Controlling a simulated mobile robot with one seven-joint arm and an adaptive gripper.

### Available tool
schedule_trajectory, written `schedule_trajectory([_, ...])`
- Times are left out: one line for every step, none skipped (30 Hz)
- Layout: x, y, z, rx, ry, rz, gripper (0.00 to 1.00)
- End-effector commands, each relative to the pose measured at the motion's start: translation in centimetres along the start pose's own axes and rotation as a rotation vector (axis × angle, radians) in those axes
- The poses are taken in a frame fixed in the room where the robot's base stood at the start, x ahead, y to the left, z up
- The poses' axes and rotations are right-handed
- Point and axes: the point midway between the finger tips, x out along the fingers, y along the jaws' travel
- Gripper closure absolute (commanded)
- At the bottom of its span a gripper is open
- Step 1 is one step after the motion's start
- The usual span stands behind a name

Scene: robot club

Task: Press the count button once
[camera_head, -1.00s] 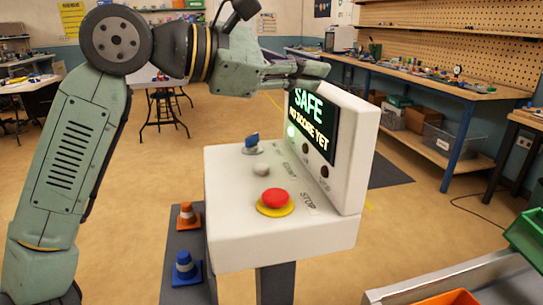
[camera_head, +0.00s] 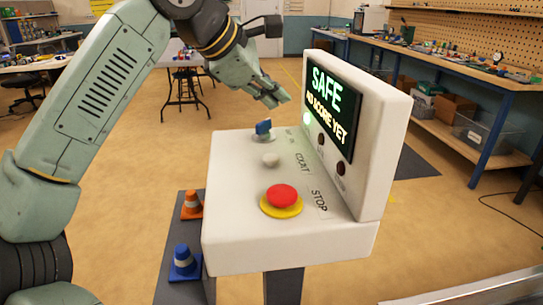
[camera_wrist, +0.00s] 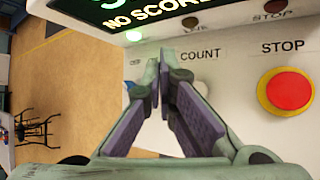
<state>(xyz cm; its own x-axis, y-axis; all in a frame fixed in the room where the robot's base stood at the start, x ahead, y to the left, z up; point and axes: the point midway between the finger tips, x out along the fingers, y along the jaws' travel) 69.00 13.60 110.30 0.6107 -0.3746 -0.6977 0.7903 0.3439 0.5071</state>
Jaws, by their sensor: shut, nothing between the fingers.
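The count button (camera_head: 270,160) is a small pale round button on the white console's top (camera_head: 235,215), between the blue switch and the red stop button. In the wrist view, the count button (camera_wrist: 201,88) shows beside my fingers, below the printed word COUNT, and is partly hidden by the right finger. My gripper (camera_head: 283,98) is shut and empty, pointing down toward the console, above and behind the button near the screen. In the wrist view the fingertips (camera_wrist: 163,60) meet to the left of the COUNT label. The screen (camera_head: 330,106) reads SAFE, NO SCORE YET.
The red stop button (camera_head: 282,196) on its yellow base stands nearest the console's front. A blue switch (camera_head: 263,128) stands at the back. The upright screen housing (camera_head: 379,135) rises along the right.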

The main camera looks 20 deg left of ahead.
Motion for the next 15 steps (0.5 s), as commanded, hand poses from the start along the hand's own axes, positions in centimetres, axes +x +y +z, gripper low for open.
schedule_trajectory([0.2, -0.1, -0.1, 0.000, -0.001, 0.000, 1.00])
schedule_trajectory([0.3, -0.2, -0.2, 0.000, -0.001, 0.000, 1.00])
schedule_trajectory([0.4, -0.3, -0.3, 0.000, -0.001, 0.000, 1.00])
schedule_trajectory([0.6, -0.4, -0.4, 0.000, -0.001, 0.000, 1.00])
schedule_trajectory([0.8, -0.6, -0.5, 0.000, -0.001, 0.000, 1.00])
schedule_trajectory([1.0, -0.7, -0.7, 0.000, -0.001, 0.000, 1.00])
schedule_trajectory([1.2, -0.9, -0.9, 0.000, -0.001, 0.000, 1.00])
schedule_trajectory([1.5, -1.1, -1.1, -0.001, -0.002, 0.000, 1.00])
schedule_trajectory([1.9, -1.3, -1.3, -0.001, -0.002, 0.000, 1.00])
schedule_trajectory([2.1, -1.6, -1.5, -0.001, -0.002, 0.000, 1.00])
schedule_trajectory([2.4, -1.8, -1.7, -0.001, -0.002, 0.000, 1.00])
schedule_trajectory([2.8, -2.1, -2.0, -0.001, -0.002, 0.000, 1.00])
schedule_trajectory([3.2, -2.3, -2.2, -0.001, -0.002, 0.000, 1.00])
schedule_trajectory([3.5, -2.5, -2.5, -0.001, -0.002, 0.000, 1.00])
schedule_trajectory([3.9, -2.9, -2.8, -0.001, -0.002, 0.000, 1.00])
